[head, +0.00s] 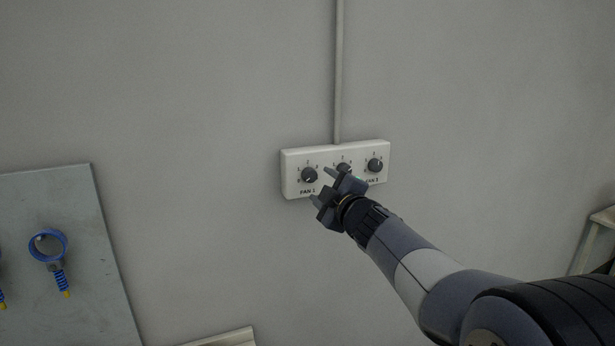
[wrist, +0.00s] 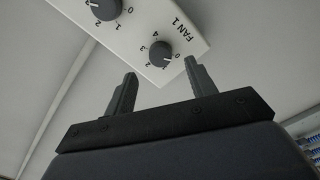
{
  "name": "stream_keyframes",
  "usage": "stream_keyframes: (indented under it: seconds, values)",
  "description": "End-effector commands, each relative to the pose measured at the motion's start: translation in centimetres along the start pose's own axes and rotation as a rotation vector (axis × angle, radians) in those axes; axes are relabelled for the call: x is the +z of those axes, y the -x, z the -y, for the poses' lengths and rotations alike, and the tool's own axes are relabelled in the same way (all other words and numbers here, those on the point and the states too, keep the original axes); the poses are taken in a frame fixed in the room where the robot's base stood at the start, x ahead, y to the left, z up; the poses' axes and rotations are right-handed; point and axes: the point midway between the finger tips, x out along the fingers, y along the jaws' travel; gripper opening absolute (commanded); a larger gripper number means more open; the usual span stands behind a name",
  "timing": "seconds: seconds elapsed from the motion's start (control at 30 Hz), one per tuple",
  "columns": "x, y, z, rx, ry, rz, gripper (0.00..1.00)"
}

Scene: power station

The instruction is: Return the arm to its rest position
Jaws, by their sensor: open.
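My gripper (head: 325,187) is open, with nothing between its fingers. In the head view my arm reaches from the lower right toward a white fan control panel (head: 291,182) on the wall. The gripper covers part of the panel's lower middle. In the wrist view both fingers (wrist: 158,84) point up toward the panel (wrist: 133,38), with the knob labelled FAN 1 (wrist: 160,54) beyond the gap between them. I cannot tell whether a finger touches the panel.
A grey conduit (head: 339,75) runs up the wall from the panel. A grey board (head: 75,220) with a blue ring-shaped tool (head: 62,246) is at the left. A pale ledge (head: 225,339) shows at the bottom, and a pale frame (head: 592,240) at the right.

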Motion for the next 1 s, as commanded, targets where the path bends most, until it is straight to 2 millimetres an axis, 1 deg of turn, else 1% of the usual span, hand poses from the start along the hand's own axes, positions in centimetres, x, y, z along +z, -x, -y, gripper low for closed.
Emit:
stream_keyframes:
  seconds: [0.03, 0.33, 0.4, 1.0]
  values:
    - [0.0, 0.9, 0.0, 0.002, 0.001, 0.000, 0.53]
    - [0.0, 5.8, 0.1, 0.001, 0.000, 0.000, 0.53]
    - [0.0, 4.0, 0.1, -0.003, -0.001, -0.001, 0.53]
    - [-0.1, -5.8, 0.0, -0.002, -0.001, 0.000, 0.53]
